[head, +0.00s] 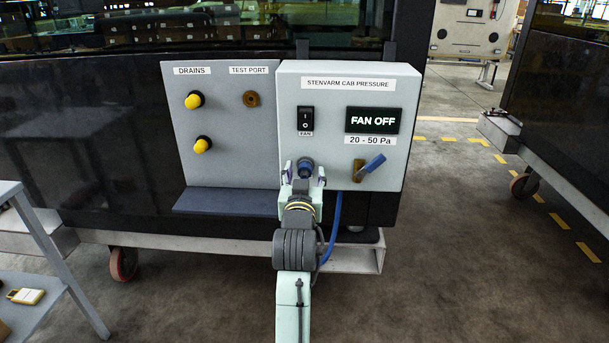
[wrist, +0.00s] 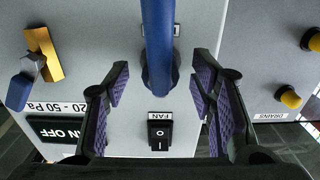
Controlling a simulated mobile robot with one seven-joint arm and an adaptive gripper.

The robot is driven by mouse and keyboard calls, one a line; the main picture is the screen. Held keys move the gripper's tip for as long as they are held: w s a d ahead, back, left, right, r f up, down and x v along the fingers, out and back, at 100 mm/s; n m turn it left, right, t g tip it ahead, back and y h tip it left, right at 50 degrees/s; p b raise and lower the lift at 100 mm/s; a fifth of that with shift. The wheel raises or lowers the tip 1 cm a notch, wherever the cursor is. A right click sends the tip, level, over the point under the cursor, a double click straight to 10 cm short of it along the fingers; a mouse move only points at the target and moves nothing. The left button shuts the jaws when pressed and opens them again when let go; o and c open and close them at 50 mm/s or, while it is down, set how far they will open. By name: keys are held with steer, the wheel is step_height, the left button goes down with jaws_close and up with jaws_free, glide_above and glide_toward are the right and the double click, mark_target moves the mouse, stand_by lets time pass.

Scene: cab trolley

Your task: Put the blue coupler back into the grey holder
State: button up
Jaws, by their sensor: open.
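The blue coupler (head: 306,169) is at the lower left of the grey pressure box, below the fan switch. In the wrist view, which is upside down, the coupler or its blue hose (wrist: 158,45) runs down between the fingers. A dark grey round part, seemingly the holder (wrist: 176,57), shows just behind it at the panel face. I cannot tell whether the coupler is fully seated. My gripper (head: 304,178) is open, with one finger on each side of the coupler. In the wrist view the fingers (wrist: 160,82) stand apart from the blue part, with gaps on both sides.
The fan switch (head: 306,119) is just above the coupler. A brass valve with a blue lever (head: 370,167) sits to the right. A drains panel (head: 222,140) and a dark ledge (head: 226,201) are to the left. A blue hose (head: 333,232) hangs beside my arm.

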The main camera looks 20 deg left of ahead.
steer(key=v, duration=0.7)
steer(key=shift+s, duration=0.25)
steer(key=shift+d, duration=0.1)
steer(key=o, duration=1.2)
